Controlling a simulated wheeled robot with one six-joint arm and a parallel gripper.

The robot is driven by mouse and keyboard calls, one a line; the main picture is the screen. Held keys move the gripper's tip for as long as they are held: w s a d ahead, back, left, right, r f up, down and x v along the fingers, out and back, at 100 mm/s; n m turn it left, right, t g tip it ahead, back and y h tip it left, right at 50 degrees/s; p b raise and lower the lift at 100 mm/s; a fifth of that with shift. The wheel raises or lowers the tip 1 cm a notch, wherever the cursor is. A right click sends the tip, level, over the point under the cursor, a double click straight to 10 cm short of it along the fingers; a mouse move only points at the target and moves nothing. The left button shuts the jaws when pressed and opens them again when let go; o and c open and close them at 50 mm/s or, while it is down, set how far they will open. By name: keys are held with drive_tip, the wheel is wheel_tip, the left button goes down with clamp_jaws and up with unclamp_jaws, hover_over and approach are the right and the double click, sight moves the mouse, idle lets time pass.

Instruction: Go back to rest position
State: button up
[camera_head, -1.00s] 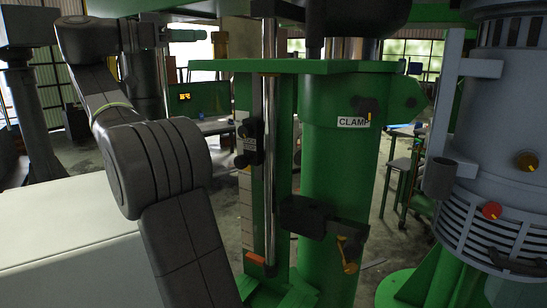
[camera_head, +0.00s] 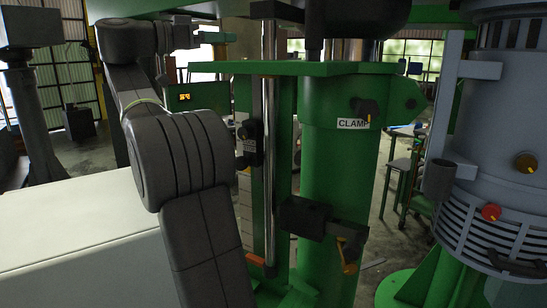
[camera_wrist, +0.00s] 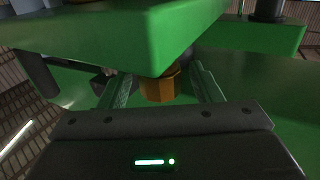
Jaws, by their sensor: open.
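My gripper (camera_head: 214,38) is at the upper left of the head view, small and partly dark, at the end of my raised grey arm. In the wrist view my gripper (camera_wrist: 162,82) is open, with its two fingers apart. An orange-yellow hexagonal part (camera_wrist: 158,88) shows between the fingers, below a green block (camera_wrist: 150,35). I cannot tell if the fingers touch it.
The green machine column (camera_head: 335,190) with a CLAMP label (camera_head: 352,123) stands mid-picture, close right of my arm. A grey motor-like vessel (camera_head: 500,130) is at the right. A pale flat top (camera_head: 80,230) lies at lower left. Open floor shows behind.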

drive_tip(key=shift+w+d+f+n+t+y+b, duration=0.15)
drive_tip(key=shift+d+f+n+t+y+b, duration=0.2)
drive_tip(key=shift+b, duration=0.25)
drive_tip(key=shift+s+a+r+n+t+y+b, duration=0.1)
drive_tip(key=shift+n+t+y+b, duration=0.3)
drive_tip(key=shift+t, duration=0.15)
drive_tip(key=shift+s+a+r+n+t+y+b, duration=0.1)
drive_tip(key=shift+n+t+y+b, duration=0.2)
drive_tip(key=shift+t, duration=0.2)
drive_tip(key=shift+w+d+n+t+y+b, duration=0.15)
drive_tip(key=shift+n+t+y+b, duration=0.3)
drive_tip(key=shift+n+t+y, duration=0.35)
drive_tip(key=n+t+y, duration=0.2)
drive_tip(key=y, duration=0.1)
drive_tip(key=shift+r+n+y+b, duration=0.2)
drive_tip(key=shift+n+y+b, duration=0.05)
drive_tip(key=shift+n+b, duration=0.1)
drive_tip(key=n+t+y+p, duration=0.1)
drive_tip(key=n+t+y, duration=0.1)
drive_tip(key=y, duration=0.1)
drive_tip(key=shift+r, duration=0.15)
drive_tip(key=n+y+p, duration=0.2)
drive_tip(key=y+p, duration=0.2)
drive_tip(key=shift+n+t, duration=0.3)
drive_tip(key=shift+n, duration=0.1)
drive_tip(key=n+y+p, duration=0.1)
drive_tip(key=y+p, duration=0.2)
drive_tip(key=p, duration=0.1)
drive_tip(key=shift+n, duration=0.4)
